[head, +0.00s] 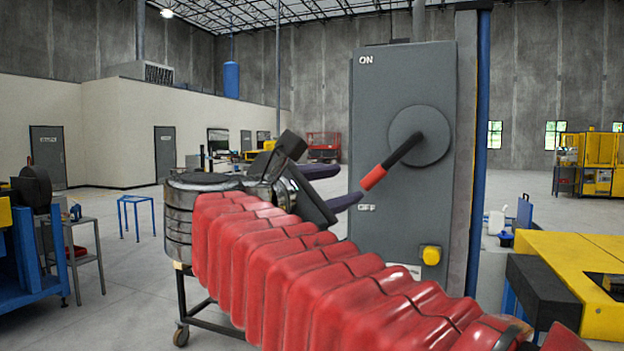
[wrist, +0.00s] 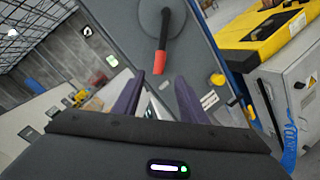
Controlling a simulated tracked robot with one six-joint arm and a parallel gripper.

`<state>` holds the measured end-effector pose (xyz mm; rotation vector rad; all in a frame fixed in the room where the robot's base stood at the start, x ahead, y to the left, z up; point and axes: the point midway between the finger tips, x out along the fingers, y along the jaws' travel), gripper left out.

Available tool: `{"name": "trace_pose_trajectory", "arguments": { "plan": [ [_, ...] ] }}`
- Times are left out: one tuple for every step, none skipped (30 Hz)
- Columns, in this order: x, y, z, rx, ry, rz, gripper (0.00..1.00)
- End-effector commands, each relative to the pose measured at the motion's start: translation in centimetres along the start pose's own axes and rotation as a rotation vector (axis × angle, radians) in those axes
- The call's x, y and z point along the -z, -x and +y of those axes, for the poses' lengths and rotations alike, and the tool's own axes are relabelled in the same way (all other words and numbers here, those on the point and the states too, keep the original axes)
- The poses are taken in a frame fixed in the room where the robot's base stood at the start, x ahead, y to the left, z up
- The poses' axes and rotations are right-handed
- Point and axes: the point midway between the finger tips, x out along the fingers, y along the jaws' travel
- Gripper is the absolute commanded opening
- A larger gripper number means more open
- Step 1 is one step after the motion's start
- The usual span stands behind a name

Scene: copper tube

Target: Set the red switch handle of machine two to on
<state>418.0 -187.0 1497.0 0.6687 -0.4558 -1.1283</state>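The grey switch box (head: 385,255) stands right of centre, with an ON label at its top left and an OFF label lower down. Its dark lever with a red grip (head: 374,177) slants down-left from a round disc, its tip close to the OFF label. In the wrist view the red grip (wrist: 159,63) hangs just ahead of my fingertips, centred between them. My gripper (head: 350,184) is open and empty, its two purple fingers apart just left of the grip. The fingers also show in the wrist view (wrist: 156,92). I see no contact with the grip.
A yellow button (head: 431,256) sits low on the box. A blue post (head: 479,150) runs along its right side. A yellow machine (head: 570,262) stands at the lower right. A blue stool (head: 136,214) stands on open floor at the left.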

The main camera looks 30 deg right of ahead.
Motion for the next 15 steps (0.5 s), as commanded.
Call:
{"name": "trace_pose_trajectory", "arguments": {
  "plan": [
    [0.0, 0.0, 0.0, 0.0, 0.0, 0.0, 0.39],
    [0.0, 0.0, 0.0, 0.0, 0.0, 0.001, 0.39],
    [0.0, 0.0, 0.0, 0.0, -0.001, 0.001, 0.39],
    [0.0, 0.0, 0.0, 0.001, -0.001, 0.001, 0.39],
    [0.0, -0.1, 0.0, 0.001, -0.001, 0.001, 0.39],
    [0.0, -0.2, -0.1, 0.001, -0.001, 0.001, 0.39],
    [0.0, -0.2, -0.1, 0.001, -0.001, 0.001, 0.39],
    [0.0, -0.3, -0.1, 0.002, -0.001, 0.0, 0.39],
    [0.0, -0.5, -0.1, 0.002, -0.001, 0.0, 0.39],
    [0.0, -0.7, -0.1, 0.002, -0.001, 0.0, 0.39],
    [0.0, -0.9, -0.1, 0.002, -0.001, 0.0, 0.39],
    [0.0, -1.2, -0.1, 0.002, -0.001, 0.0, 0.39],
    [0.0, -1.4, -0.1, 0.003, -0.001, 0.0, 0.39],
    [0.0, -1.7, -0.1, 0.003, -0.002, 0.0, 0.39],
    [0.0, -2.1, -0.1, 0.003, -0.002, 0.0, 0.39]
  ]
}}
